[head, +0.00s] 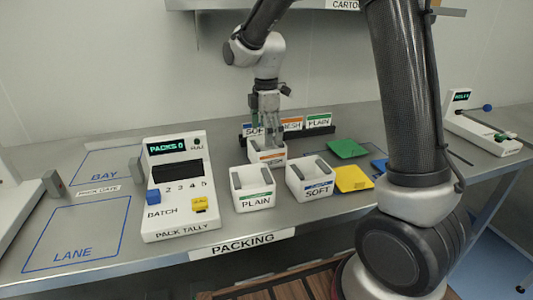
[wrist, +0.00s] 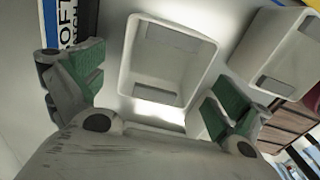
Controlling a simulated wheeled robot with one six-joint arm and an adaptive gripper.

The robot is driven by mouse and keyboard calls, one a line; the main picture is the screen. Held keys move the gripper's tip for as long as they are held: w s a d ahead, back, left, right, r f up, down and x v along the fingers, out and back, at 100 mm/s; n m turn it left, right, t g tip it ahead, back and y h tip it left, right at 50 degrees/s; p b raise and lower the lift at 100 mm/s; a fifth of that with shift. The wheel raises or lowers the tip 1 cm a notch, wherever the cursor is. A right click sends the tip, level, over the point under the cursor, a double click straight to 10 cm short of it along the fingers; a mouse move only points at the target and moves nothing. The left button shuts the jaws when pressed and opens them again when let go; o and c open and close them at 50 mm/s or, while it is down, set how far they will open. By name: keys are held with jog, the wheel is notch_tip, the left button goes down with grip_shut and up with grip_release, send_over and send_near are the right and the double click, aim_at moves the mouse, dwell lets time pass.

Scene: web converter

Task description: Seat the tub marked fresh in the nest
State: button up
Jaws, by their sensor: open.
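The tub with the orange label (head: 267,157), which I take to be the fresh one, stands behind two other white tubs in the head view. Its label is too small to read surely. My gripper (head: 268,132) points down right over this tub, fingers apart. In the wrist view a white, open tub (wrist: 165,65) lies between the two green-padded fingers of my gripper (wrist: 152,95). It looks empty, with grey pads on its inner walls. No clear gap or contact between fingers and tub can be judged. I cannot tell which thing is the nest.
The PLAIN tub (head: 254,191) and SOFT tub (head: 311,179) stand close in front. Upright cards in a dark rail (head: 319,131) stand behind. The pack tally box (head: 180,190) is to the left. Green (head: 346,148) and yellow (head: 353,179) squares lie right. BAY and LANE outlines look clear.

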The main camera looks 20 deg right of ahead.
jog(key=f, duration=0.6)
jog(key=shift+s, duration=0.2)
jog(key=shift+r, duration=0.1)
jog(key=shift+c, duration=0.2)
jog(key=c, duration=0.8)
